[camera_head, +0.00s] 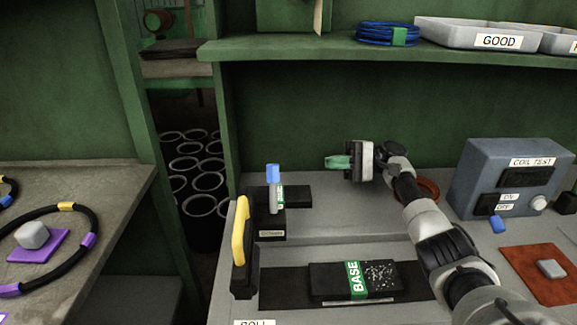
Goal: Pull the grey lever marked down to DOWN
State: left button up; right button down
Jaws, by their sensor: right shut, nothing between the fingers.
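A short grey upright lever (274,201) with a blue tip and a green-and-white tag stands on a black block at the left of the grey bench unit. Its tag is too small to read. My right gripper (338,162) comes in from the right, above the back of the bench. Its green fingertips are shut and empty, pointing left toward the lever, to its right and apart from it. My left gripper is not in view.
A yellow handle (240,231) stands in front of the lever. A black block labelled BASE (325,281) lies in the front recess. A COIL TEST box (512,180) stands at right. A green shelf (300,48) runs above. Bench between gripper and lever looks clear.

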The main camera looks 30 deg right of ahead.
aim_at(273, 190)
pick_arm(q)
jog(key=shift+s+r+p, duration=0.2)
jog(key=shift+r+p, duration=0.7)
jog(key=shift+p, duration=0.1)
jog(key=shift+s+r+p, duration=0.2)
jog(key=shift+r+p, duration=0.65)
jog(key=shift+p, duration=0.1)
pick_arm(e)
jog(key=a+r, duration=0.2)
jog(key=a, duration=1)
jog(key=shift+s+a+r, duration=0.25)
jog(key=shift+a+r, duration=0.05)
jog(key=shift+r, duration=0.1)
